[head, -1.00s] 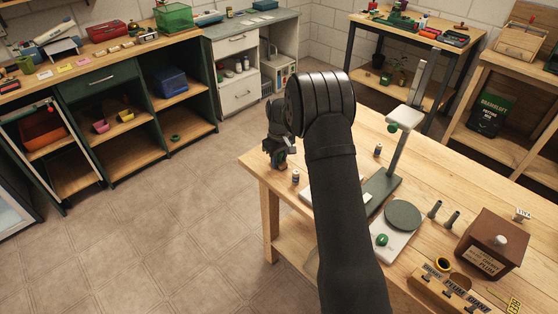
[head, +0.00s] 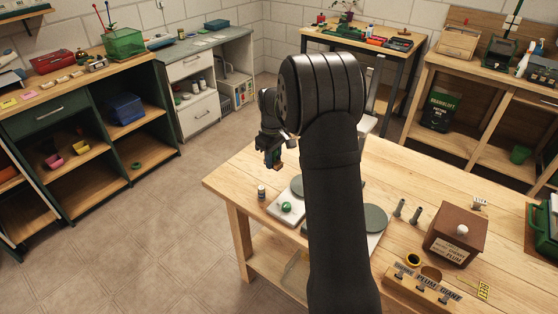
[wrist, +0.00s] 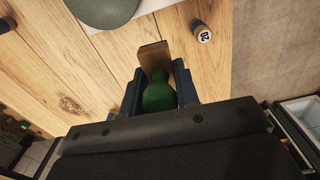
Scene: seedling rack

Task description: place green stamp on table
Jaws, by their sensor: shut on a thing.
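My gripper (wrist: 157,85) is shut on the green stamp (wrist: 159,95), with one dark jaw on each side of its rounded green handle. A brown wooden block (wrist: 153,56) at the stamp's far end sticks out beyond the jaws. In the head view my gripper (head: 273,152) hangs over the left end of the wooden table (head: 232,180). A small brown and green bit of the stamp (head: 278,166) shows there below the jaws. It looks clear of the tabletop, but the exact height is hard to tell.
A small cylinder marked 20 (wrist: 203,33) stands near the table's edge. Two dark pegs (head: 416,215), a brown box (head: 456,236) and a stamp holder (head: 424,287) stand farther right. Bare wood lies left of the scale.

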